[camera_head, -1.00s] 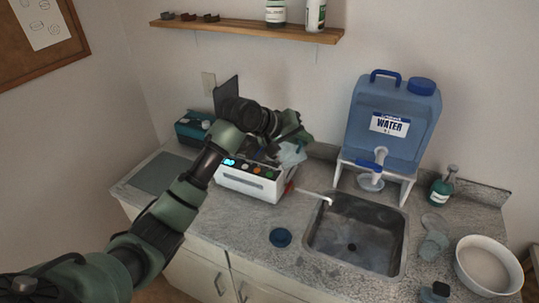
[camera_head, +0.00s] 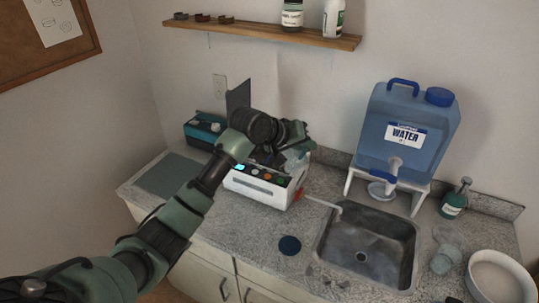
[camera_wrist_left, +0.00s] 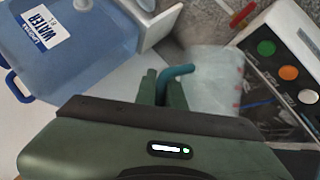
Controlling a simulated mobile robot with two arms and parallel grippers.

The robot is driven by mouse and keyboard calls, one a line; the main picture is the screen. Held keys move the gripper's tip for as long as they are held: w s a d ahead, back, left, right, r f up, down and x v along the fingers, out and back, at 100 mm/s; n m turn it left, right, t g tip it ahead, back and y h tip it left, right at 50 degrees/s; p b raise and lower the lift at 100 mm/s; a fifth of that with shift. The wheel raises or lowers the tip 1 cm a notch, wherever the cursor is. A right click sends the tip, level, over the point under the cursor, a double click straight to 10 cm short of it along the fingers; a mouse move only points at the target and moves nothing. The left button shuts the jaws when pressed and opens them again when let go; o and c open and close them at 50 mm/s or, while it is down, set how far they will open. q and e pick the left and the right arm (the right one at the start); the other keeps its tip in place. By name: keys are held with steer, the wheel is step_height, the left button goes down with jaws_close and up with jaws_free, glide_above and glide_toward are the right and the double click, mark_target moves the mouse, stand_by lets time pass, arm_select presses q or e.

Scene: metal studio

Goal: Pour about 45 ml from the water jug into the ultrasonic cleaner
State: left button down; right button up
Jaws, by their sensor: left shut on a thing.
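The ultrasonic cleaner (camera_head: 254,190) is a white box with coloured buttons on the counter left of the sink. Its control panel also shows in the left wrist view (camera_wrist_left: 288,72). My left gripper (camera_head: 298,140) is above its back right part. In the left wrist view the gripper (camera_wrist_left: 164,88) is shut on the teal handle of a clear jug (camera_wrist_left: 212,75) with red marks. In the head view the jug (camera_head: 296,159) is partly hidden by the gripper and appears tilted. I cannot make out a water stream or the water level. My right gripper is not in view.
A large blue container (camera_head: 405,150) labelled WATER stands on a white stand behind the sink (camera_head: 375,255). A dark blue disc (camera_head: 289,245) lies in front of the cleaner. A green bottle (camera_head: 455,200), a clear cup (camera_head: 445,258) and a white bowl (camera_head: 497,278) are at right.

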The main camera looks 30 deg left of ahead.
arm_select(q)
steer(key=shift+d+r, duration=0.1)
steer(key=shift+d, duration=0.05)
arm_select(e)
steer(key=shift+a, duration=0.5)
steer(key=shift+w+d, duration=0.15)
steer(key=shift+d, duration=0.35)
